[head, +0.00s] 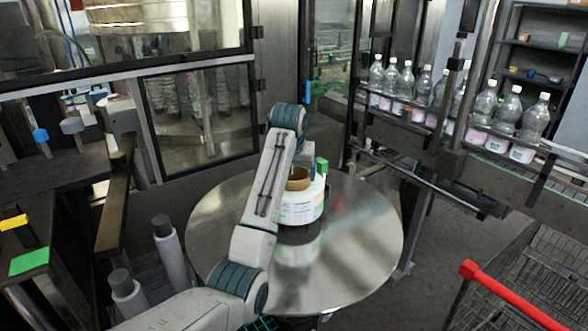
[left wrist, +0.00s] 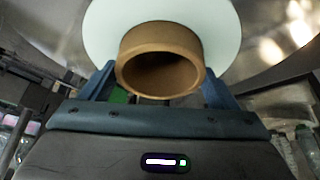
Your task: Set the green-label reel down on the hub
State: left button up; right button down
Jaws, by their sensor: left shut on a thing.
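The reel (head: 302,209) is a white roll with a brown cardboard core, upright over the round steel table (head: 365,235). Small green marks show on its side. In the left wrist view the core (left wrist: 160,60) stands out from the white roll (left wrist: 100,30). My left gripper (left wrist: 158,82) has its blue fingers on either side of the core and is shut on it. In the head view my left arm covers part of the reel and most of the gripper. The hub is not visible, and I cannot tell whether the reel touches anything below. My right gripper is not in view.
A row of clear bottles (head: 480,110) stands on a conveyor (head: 470,160) at the right. A red-handled wire cart (head: 510,296) is at the lower right. Grey rollers (head: 170,250) stand left of the table. The table's right and front parts are bare.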

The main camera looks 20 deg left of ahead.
pick_arm(q)
jog(key=shift+f, duration=1.55)
jog(key=o, duration=1.9)
jog(key=shift+o, duration=0.3)
jog(key=shift+s, duration=0.1)
jog(key=shift+f, duration=0.1)
